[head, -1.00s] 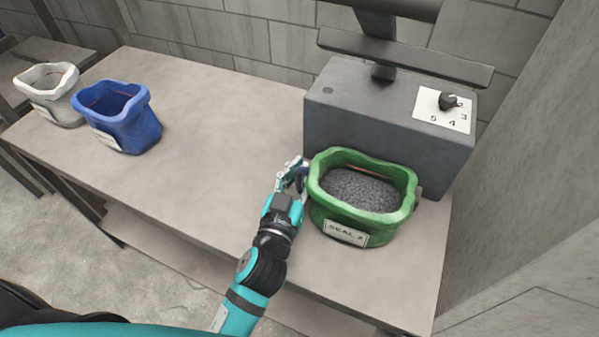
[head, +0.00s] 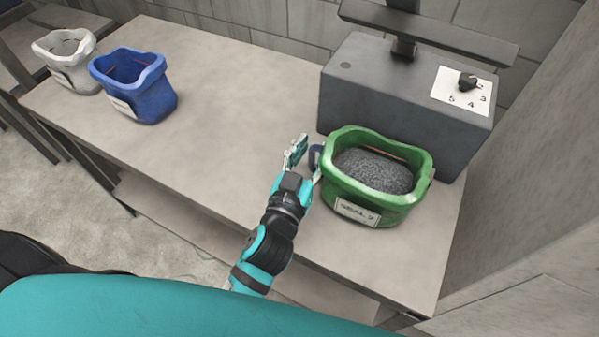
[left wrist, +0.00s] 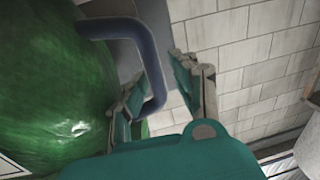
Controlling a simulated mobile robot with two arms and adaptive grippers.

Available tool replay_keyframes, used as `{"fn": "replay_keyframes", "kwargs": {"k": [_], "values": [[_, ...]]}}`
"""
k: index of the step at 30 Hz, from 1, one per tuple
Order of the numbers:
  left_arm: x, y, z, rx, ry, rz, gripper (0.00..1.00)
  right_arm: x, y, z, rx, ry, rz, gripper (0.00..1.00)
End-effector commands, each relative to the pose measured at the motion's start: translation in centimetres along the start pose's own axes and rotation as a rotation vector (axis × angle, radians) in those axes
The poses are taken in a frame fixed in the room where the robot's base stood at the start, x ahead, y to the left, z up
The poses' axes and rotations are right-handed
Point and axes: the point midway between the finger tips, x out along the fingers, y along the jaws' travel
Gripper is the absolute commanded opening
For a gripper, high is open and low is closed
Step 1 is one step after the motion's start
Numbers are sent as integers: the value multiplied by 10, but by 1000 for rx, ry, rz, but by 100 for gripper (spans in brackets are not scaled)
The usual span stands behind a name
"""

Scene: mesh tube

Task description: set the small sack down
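The green sack (head: 366,207), full of dark grey granules and labelled on its front, appears to stand upright on the table in front of the grey machine box. Its dark blue loop handle (head: 315,158) sticks out on its left side. The handle shows large in the left wrist view (left wrist: 150,62), beside the green sack wall (left wrist: 50,85). My left gripper (head: 304,160) is at that handle with its fingers spread. In the left wrist view its fingers (left wrist: 160,95) lie apart, one on each side of the handle's lower part. My right gripper is not in view.
A blue sack (head: 150,98) and a white sack (head: 52,50) stand at the table's far left. The grey machine box (head: 385,95), with a numbered dial (head: 467,83), is right behind the green sack. The table's middle (head: 225,110) is clear.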

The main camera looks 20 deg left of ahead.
Motion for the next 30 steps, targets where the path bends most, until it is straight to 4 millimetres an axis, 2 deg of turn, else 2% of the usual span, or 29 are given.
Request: {"fn": "replay_keyframes", "kwargs": {"k": [9,15,21,30], "values": [[-67,0,5,-4,-6,-1,29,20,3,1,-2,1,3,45],[-95,0,4,-3,-4,-2,29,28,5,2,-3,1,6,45],[-107,0,1,0,-1,-2,29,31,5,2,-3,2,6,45],[-108,0,0,1,0,-1,29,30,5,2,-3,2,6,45]]}}
